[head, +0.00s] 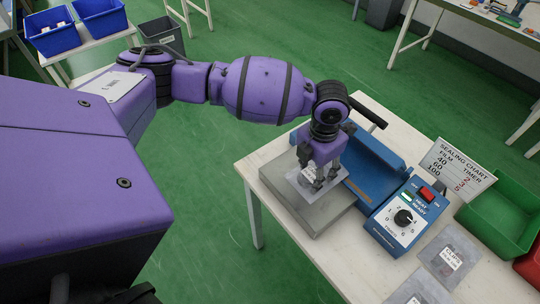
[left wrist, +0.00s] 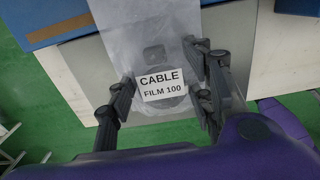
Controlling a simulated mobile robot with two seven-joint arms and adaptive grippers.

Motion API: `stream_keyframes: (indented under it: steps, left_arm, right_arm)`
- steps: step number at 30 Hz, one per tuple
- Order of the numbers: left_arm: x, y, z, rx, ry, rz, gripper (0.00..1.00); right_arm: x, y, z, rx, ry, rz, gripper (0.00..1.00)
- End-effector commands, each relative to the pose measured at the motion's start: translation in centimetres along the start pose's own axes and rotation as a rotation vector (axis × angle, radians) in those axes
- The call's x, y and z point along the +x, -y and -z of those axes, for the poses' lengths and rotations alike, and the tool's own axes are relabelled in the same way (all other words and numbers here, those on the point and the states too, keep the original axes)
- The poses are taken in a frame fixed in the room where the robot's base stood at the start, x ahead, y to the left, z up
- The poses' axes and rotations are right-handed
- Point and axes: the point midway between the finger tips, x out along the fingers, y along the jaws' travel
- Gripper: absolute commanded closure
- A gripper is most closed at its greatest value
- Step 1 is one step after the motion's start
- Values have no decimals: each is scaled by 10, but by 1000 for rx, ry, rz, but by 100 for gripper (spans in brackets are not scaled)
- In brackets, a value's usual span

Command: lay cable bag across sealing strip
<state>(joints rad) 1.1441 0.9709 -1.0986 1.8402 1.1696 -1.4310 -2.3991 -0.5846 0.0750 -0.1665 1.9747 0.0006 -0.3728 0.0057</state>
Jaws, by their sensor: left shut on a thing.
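The cable bag (left wrist: 165,50) is a clear, flat bag labelled "CABLE FILM 100". My left gripper (head: 322,184) is shut on it; in the left wrist view the fingers (left wrist: 162,92) flank the label. In the head view the bag (head: 303,186) is over the grey platform (head: 320,216) in front of the blue sealer (head: 374,163). I cannot tell whether it touches the platform. In the left wrist view its far end passes over the sealer's blue edge (left wrist: 50,25). My right gripper is not in view.
The sealer's control box (head: 404,217) has a dial and a red switch. A sealing chart (head: 457,164) stands behind it. A clips bag (head: 450,257) and another bag (head: 418,290) lie on the white table (head: 345,275). A green bin (head: 500,215) is at right.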

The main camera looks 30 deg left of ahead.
Motion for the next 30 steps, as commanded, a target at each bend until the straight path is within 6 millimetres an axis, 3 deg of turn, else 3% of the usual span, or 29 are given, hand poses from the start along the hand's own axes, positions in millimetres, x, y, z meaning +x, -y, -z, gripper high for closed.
stream_keyframes:
  steps: [6,7,11,23,30]
  left_arm:
    - [3,0,-1,0,1,-1,79]
    - [2,0,-1,0,2,-1,50]
    - [2,0,-1,0,2,-1,33]
    - [-6,0,-2,1,5,-1,33]
    - [-50,-1,-3,0,8,-3,33]
  right_arm:
    - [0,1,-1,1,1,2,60]
    - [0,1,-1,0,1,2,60]
    - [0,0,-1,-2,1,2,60]
    - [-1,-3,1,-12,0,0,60]
    - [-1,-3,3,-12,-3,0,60]
